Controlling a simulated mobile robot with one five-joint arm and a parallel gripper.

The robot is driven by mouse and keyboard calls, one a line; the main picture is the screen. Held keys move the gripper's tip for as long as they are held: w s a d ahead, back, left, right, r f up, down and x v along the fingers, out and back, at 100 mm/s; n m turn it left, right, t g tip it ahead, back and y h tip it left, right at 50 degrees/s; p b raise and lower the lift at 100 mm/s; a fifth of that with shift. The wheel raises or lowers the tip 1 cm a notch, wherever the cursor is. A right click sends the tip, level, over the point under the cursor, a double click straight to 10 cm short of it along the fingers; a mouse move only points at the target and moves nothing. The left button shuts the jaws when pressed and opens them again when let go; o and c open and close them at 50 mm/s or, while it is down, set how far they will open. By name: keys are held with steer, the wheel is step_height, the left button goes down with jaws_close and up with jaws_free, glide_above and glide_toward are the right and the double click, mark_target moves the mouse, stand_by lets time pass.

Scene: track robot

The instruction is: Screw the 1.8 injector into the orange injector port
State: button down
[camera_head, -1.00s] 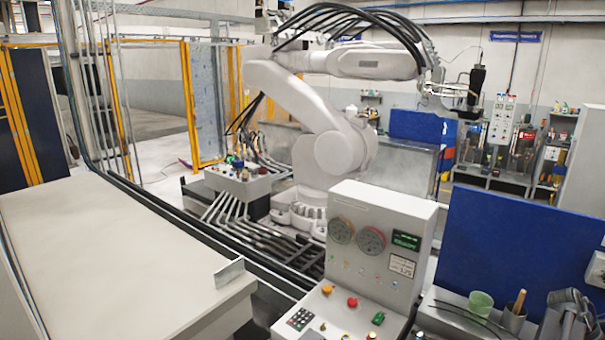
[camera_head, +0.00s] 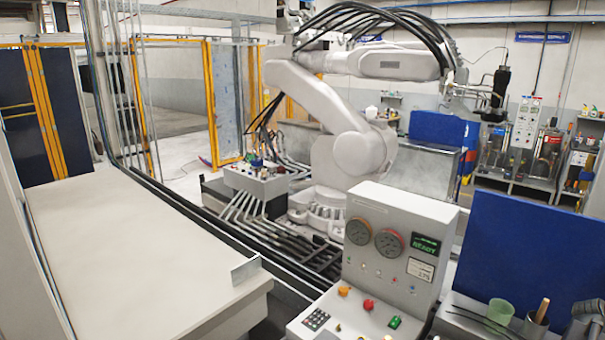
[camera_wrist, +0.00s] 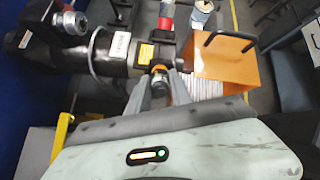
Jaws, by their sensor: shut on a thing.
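In the wrist view, my gripper (camera_wrist: 159,84) has two grey fingers closed around a small round part (camera_wrist: 160,70) with a metallic end and an orange band. I take this part to be the injector; no 1.8 mark can be read on it. Its tip is close to a black cylindrical housing (camera_wrist: 120,50) with a yellow label. Whether it touches the housing or sits in an opening is unclear. An orange box-like part (camera_wrist: 222,65) with a black handle is to the right. I cannot make out the orange injector port for certain. My gripper does not show in the head view.
In the head view, a large white jointed robot arm (camera_head: 350,150) stands behind a grey control console (camera_head: 395,240) with gauges. A blue panel (camera_head: 530,250) is at right. A long pale bench (camera_head: 130,250) fills the left, its top mostly clear.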

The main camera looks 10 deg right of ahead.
steer(key=m, duration=0.8)
steer(key=shift+m, duration=1.1)
steer(key=shift+m, duration=1)
steer(key=m, duration=0.3)
steer(key=shift+m, duration=0.4)
steer(key=m, duration=0.6)
